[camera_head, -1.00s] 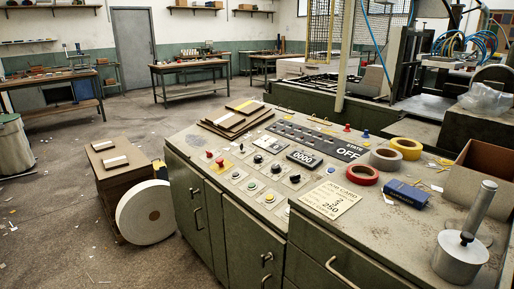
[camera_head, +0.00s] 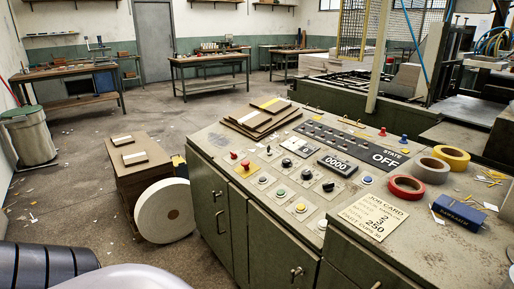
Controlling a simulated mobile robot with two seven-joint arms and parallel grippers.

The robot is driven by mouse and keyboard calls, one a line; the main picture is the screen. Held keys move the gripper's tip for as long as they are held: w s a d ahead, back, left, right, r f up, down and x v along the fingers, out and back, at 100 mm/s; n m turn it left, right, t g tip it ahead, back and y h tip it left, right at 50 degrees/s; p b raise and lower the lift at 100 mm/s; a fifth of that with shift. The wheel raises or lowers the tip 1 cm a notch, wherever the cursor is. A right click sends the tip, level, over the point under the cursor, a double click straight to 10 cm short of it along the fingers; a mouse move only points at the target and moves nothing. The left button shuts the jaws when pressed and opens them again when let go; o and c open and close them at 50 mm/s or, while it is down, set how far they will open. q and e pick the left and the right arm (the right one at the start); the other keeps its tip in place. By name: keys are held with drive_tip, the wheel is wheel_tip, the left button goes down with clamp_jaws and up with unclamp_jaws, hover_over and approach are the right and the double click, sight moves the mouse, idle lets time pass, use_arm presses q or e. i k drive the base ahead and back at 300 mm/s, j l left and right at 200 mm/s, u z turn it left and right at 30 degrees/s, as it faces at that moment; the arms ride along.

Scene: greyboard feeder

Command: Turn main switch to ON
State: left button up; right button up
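The control panel (camera_head: 234,137) is the sloped top of a green metal cabinet. Its black state display (camera_head: 384,156) reads OFF. A black rotary knob (camera_head: 287,162) sits on a light plate near the panel's middle, and another dark knob (camera_head: 328,186) sits nearer the front right. The labels are too small to read, so I cannot tell which one is the main switch. A red button (camera_head: 245,164) on a yellow plate is at the left. Neither gripper shows; only dark ridged and pale parts, likely my arm, fill the lower left corner.
A job card (camera_head: 366,216), red tape roll (camera_head: 405,188), blue box (camera_head: 459,212) and brown boards (camera_head: 258,118) lie on the cabinet top. A white roll (camera_head: 165,211) and stacked boards (camera_head: 134,157) stand at left. Floor beyond is open.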

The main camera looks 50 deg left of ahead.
sight(233, 156)
drive_tip(key=j+z, duration=0.45)
drive_tip(key=j, duration=0.3)
drive_tip(key=k+j+z, duration=0.15)
drive_tip(key=j+z, duration=0.25)
drive_tip(key=j, duration=0.35)
drive_tip(key=k+j+z, duration=0.1)
drive_tip(key=j, duration=0.3)
drive_tip(key=k+j+z, duration=0.15)
drive_tip(key=j, duration=0.2)
drive_tip(key=k+j, duration=0.1)
drive_tip(key=j, duration=0.3)
drive_tip(key=k+j, duration=0.1)
drive_tip(key=j, duration=0.25)
drive_tip(key=k+j, duration=0.1)
drive_tip(key=j, duration=0.3)
drive_tip(key=k+j+z, duration=0.1)
drive_tip(key=j, duration=0.3)
